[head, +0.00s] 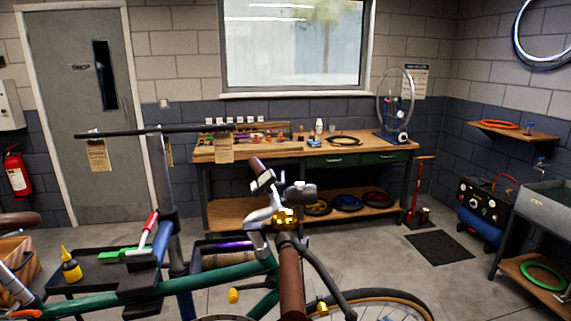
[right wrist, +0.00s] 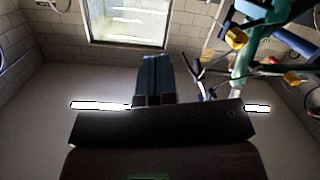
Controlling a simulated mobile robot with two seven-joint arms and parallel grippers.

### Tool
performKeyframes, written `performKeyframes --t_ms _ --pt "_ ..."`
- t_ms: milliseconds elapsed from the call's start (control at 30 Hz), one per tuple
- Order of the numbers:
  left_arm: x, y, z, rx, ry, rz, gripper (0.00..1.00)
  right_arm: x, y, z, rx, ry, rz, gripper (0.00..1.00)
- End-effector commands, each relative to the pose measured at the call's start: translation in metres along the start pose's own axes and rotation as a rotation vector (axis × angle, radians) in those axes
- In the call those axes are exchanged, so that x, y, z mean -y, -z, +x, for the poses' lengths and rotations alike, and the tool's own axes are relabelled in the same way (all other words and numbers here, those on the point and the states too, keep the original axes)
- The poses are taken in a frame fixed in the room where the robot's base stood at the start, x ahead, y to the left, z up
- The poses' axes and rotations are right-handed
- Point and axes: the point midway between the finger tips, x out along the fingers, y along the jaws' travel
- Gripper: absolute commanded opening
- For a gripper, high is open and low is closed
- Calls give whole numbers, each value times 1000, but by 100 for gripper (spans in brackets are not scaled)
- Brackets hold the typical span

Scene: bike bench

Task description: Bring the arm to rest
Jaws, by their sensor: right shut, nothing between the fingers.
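My right gripper (right wrist: 152,78) shows in the right wrist view, its two dark blue fingers together and nothing between them. It is clear of the surfaces around it, as far as this view shows. The green bike frame (right wrist: 243,55) is to the right of the fingers in that view; the gap between them is hard to judge. Neither gripper shows in the head view. My left gripper is in neither view.
In the head view a bike with brown handlebar grips (head: 291,280) stands close in front. A tool tray (head: 100,272) with a yellow bottle (head: 70,265) is at left. A wooden workbench (head: 285,152) stands under the window. Floor (head: 385,255) is open at right around a dark mat (head: 440,246).

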Motion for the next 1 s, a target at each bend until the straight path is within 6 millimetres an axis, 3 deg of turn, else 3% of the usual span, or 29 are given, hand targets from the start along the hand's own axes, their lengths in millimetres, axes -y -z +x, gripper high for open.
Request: performKeyframes --t_ms 33,300,500,700,1000 --pt "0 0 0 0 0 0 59 3 -20 -17 44 -13 47 0" --pt "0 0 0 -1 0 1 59 19 -109 -106 242 -98 224 0" --pt "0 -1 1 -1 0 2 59 39 -160 -166 379 -134 294 0" --pt "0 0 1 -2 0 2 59 49 -179 -193 437 -137 310 0" --pt "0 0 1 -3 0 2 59 50 -180 -194 440 -136 310 0"
